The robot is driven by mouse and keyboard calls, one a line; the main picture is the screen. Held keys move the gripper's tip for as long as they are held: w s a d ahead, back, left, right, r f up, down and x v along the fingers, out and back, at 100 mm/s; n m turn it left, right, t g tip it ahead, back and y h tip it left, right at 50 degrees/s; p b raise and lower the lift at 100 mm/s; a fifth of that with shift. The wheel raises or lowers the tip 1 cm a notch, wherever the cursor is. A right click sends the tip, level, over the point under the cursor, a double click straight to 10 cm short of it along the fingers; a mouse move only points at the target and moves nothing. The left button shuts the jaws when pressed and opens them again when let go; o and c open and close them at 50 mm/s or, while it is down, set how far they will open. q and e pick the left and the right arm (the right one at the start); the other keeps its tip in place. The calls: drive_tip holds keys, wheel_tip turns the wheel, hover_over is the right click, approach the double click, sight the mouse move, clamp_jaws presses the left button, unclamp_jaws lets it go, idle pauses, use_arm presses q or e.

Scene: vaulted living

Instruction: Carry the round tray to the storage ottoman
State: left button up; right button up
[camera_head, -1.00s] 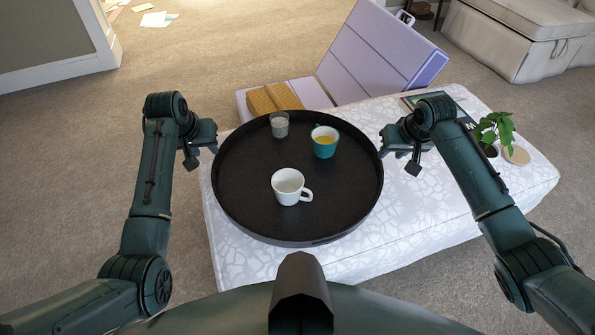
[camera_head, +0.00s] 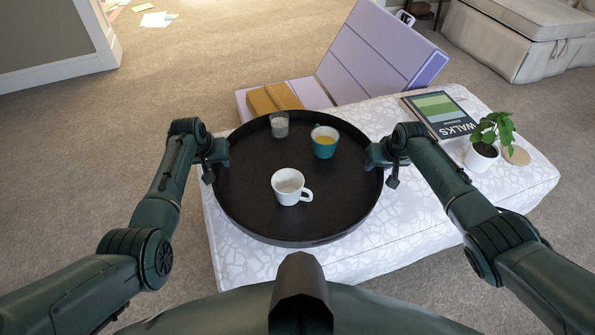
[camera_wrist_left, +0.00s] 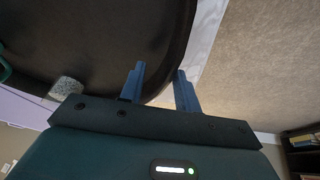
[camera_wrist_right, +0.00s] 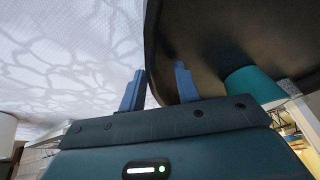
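The round black tray (camera_head: 297,222) lies on a pale patterned low table. My left gripper (camera_head: 217,160) is at the tray's left rim. In the left wrist view its fingers (camera_wrist_left: 159,88) are apart, one on each side of the rim. My right gripper (camera_head: 379,157) is at the right rim. In the right wrist view its fingers (camera_wrist_right: 159,88) are also apart, astride the rim.
The patterned table (camera_head: 425,215) also bears a book (camera_head: 440,115), a potted plant (camera_head: 481,160) and a round coaster (camera_head: 517,155). Carpet is clear at the left; papers (camera_head: 155,19) lie far back.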

use_arm(q)
drive_tip(key=shift+c, duration=0.4)
use_arm(e)
drive_tip(key=shift+c, duration=0.4)
use_arm(q)
clamp_jaws()
use_arm(e)
clamp_jaws()
use_arm(q)
drive_tip(key=shift+w+r, duration=0.1)
drive_tip(key=shift+r, duration=0.2)
use_arm(e)
drive_tip(key=shift+r, duration=0.25)
